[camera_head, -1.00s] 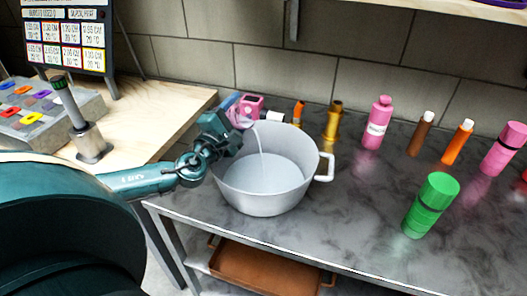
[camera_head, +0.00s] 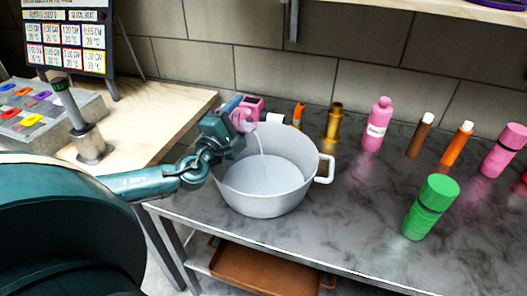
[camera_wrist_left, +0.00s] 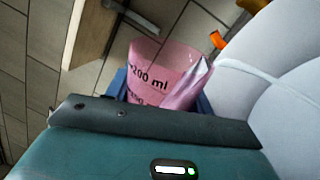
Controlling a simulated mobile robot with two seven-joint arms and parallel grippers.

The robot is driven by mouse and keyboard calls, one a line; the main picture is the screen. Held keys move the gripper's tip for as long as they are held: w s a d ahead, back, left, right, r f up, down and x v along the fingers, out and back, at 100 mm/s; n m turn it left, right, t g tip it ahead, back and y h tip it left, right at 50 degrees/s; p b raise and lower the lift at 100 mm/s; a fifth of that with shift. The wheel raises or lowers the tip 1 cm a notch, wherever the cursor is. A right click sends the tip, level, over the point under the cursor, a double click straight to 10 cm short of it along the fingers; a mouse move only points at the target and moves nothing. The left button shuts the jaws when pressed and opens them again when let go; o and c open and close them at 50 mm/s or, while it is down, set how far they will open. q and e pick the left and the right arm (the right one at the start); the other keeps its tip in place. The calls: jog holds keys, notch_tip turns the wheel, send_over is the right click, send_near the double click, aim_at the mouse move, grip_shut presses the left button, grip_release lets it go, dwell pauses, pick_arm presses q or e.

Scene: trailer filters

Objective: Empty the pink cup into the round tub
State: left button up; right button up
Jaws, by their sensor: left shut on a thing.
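The pink cup (camera_head: 251,106) is held tilted above the left rim of the round tub (camera_head: 262,203). A thin whitish stream (camera_head: 261,143) falls from it into the tub, where pale liquid (camera_head: 268,174) lies. My left gripper (camera_head: 238,116) is shut on the cup; its fingers partly hide it. In the left wrist view the cup (camera_wrist_left: 150,75) is see-through pink with a "200 ml" mark, and the whitish stream runs from its lip over the white tub (camera_wrist_left: 282,100). My right gripper is not in view.
Behind the tub stand an orange bottle (camera_head: 299,114) and a golden bottle (camera_head: 333,122). A pink bottle (camera_head: 377,125), a green bottle (camera_head: 430,207) and others stand to the right on the grey counter (camera_head: 350,215). A wooden table (camera_head: 165,95) adjoins at left.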

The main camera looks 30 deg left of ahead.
aim_at(251, 113)
pick_arm(q)
jog(key=shift+d+r, duration=0.1)
jog(key=shift+d, duration=0.05)
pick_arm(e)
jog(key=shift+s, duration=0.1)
pick_arm(q)
jog(key=shift+d+r+m+p, duration=0.2)
jog(key=shift+d+m+p, duration=0.3)
jog(key=shift+m+p, duration=0.3)
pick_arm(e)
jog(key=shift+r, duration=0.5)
pick_arm(q)
jog(key=shift+d+f+m+h+p, duration=0.25)
jog(key=shift+f+m+h+p, duration=0.2)
jog(key=shift+m, duration=0.45)
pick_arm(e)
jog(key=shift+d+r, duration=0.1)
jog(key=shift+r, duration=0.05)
pick_arm(q)
jog(key=shift+r, duration=0.1)
jog(key=shift+d+m, duration=0.1)
jog(key=shift+m, duration=0.2)
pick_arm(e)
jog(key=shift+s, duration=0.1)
